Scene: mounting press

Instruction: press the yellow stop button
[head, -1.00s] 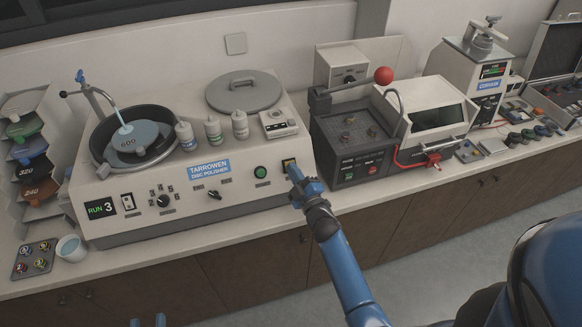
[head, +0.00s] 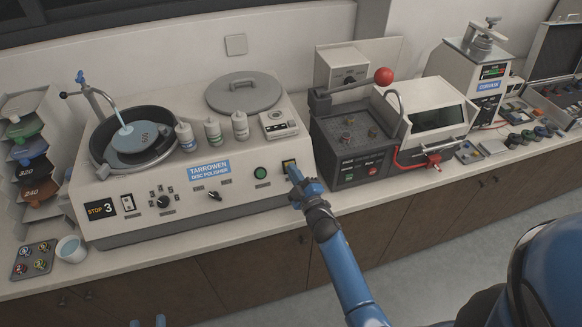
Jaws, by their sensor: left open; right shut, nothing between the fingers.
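The stop button, mostly hidden, sits in a dark square frame with a yellow edge (head: 289,163) at the right end of the disc polisher's front panel. My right gripper (head: 296,174) is shut and empty, with its tip at the lower edge of that frame. It covers much of the button, so I cannot tell how far the button is pushed in. The polisher's display (head: 101,210) reads STOP 3. The disc (head: 136,138) sits in the bowl. My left gripper (head: 148,321) is open; only blue fingertips show at the bottom edge, far from the panel.
A green button (head: 260,173) is just left of the stop button, and a black knob (head: 215,196) is further left. The space in front of the counter is free.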

